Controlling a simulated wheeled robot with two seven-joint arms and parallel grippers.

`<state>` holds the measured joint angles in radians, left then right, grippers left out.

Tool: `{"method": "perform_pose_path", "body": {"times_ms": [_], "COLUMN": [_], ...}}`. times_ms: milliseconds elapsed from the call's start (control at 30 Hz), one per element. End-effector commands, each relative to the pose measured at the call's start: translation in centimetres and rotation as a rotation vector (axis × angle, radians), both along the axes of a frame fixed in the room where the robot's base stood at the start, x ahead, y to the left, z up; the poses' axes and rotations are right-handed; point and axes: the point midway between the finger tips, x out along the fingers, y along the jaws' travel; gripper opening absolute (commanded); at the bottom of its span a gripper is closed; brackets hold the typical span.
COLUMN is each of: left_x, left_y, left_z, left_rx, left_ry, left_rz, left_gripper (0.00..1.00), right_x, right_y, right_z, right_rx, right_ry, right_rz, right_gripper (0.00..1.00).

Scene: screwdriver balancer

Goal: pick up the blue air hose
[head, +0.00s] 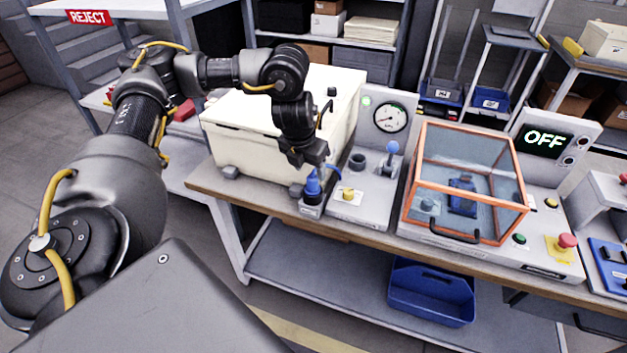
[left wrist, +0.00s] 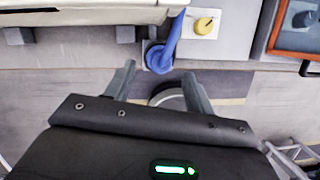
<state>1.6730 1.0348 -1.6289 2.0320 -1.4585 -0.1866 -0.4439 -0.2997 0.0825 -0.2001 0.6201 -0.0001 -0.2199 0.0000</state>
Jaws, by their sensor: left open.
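The blue air hose (head: 313,187) stands upright at the front edge of the bench, in a small grey holder (head: 311,209). It also shows in the left wrist view (left wrist: 165,48), as a blue shaft with a round blue end. My left gripper (head: 308,164) is just above and behind it in the head view, pointing down. In the left wrist view my left gripper (left wrist: 161,80) has its fingers apart, and the hose is just beyond the fingertips, with nothing visible between them. Whether they touch the hose cannot be told. My right gripper is not in view.
A cream box (head: 265,150) stands close on the left of the hose. A grey panel (head: 366,203) with a gauge, a blue-knobbed lever and a yellow knob is on the right. Beyond it is an orange-framed clear case (head: 411,190). A blue bin (head: 430,293) sits below.

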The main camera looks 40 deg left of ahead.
Motion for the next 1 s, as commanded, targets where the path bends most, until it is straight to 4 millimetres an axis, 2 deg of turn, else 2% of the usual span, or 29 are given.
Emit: {"method": "perform_pose_path", "body": {"times_ms": [300,433,667,767,1000], "left_x": [1.1,1.4,1.5,1.5,1.4], "left_y": [0.0,0.1,0.1,0.1,0.1], "left_z": [-4.1,-4.8,-4.9,-4.9,-4.9], "left_rx": [-0.001,-0.001,0.001,0.001,0.000], "left_ry": [0.005,0.003,0.001,0.001,0.002], "left_rz": [0.002,0.002,0.001,0.001,0.001], "left_gripper": [0.54,0.54,0.54,0.44,0.12], "right_x": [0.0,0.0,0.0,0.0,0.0], "right_y": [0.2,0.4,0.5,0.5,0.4], "right_z": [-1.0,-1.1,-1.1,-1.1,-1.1], "right_rx": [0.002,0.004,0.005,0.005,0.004], "right_ry": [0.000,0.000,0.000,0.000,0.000], "right_rz": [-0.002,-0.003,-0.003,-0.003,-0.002], "right_gripper": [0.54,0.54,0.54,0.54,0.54]}}
